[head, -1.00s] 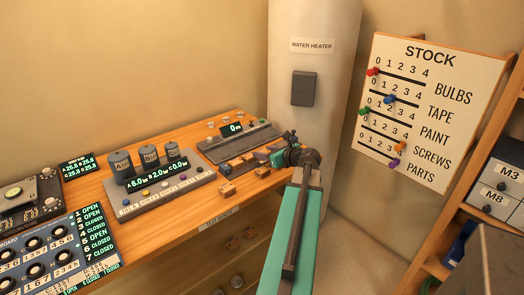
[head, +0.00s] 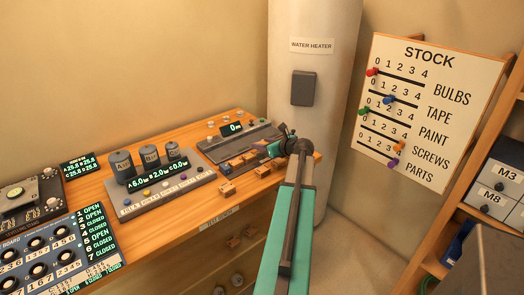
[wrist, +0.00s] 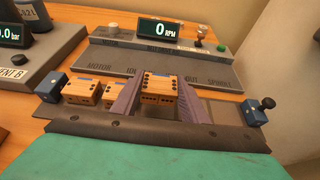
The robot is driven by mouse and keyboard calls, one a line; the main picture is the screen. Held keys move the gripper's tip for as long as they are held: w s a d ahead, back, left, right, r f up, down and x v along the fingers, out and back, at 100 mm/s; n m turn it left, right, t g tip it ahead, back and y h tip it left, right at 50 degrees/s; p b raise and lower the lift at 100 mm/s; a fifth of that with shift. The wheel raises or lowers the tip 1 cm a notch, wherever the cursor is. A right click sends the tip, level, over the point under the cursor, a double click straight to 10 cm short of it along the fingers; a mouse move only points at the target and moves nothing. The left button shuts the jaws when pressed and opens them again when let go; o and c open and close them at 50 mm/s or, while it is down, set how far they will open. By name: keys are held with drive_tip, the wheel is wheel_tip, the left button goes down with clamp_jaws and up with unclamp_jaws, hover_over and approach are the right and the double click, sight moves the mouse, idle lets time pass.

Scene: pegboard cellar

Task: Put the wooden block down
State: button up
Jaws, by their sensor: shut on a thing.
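The wooden block (wrist: 160,88) is light orange-brown with dark dots and a bluish strip along its far edge. In the wrist view it sits between the two purple fingers of my gripper (wrist: 158,92), which is shut on it. The block looks level and is in line with two similar wooden blocks (wrist: 80,92) to its left, with a gap between. Whether its underside touches the dark rail below I cannot tell. In the head view my gripper (head: 272,148) is over the right end of the bench, and the held block is hard to make out.
A grey machine panel with a "0 RPM" display (wrist: 165,30) stands just behind. A blue end block (wrist: 53,86) is at the left, and a blue block with a dark knob (wrist: 257,110) is at the right.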

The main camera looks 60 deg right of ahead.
sight(262, 155)
drive_tip(key=shift+w+d+f, duration=0.1)
drive_tip(key=shift+w+d, duration=0.2)
drive_tip(key=shift+d, duration=0.1)
drive_tip(key=shift+f+p, duration=0.45)
drive_tip(key=shift+f, duration=1.25)
drive_tip(key=shift+a+f, duration=0.1)
drive_tip(key=shift+f, duration=0.2)
drive_tip(key=o, duration=0.7)
drive_tip(key=shift+s+f, duration=0.1)
drive_tip(key=shift+o, duration=0.2)
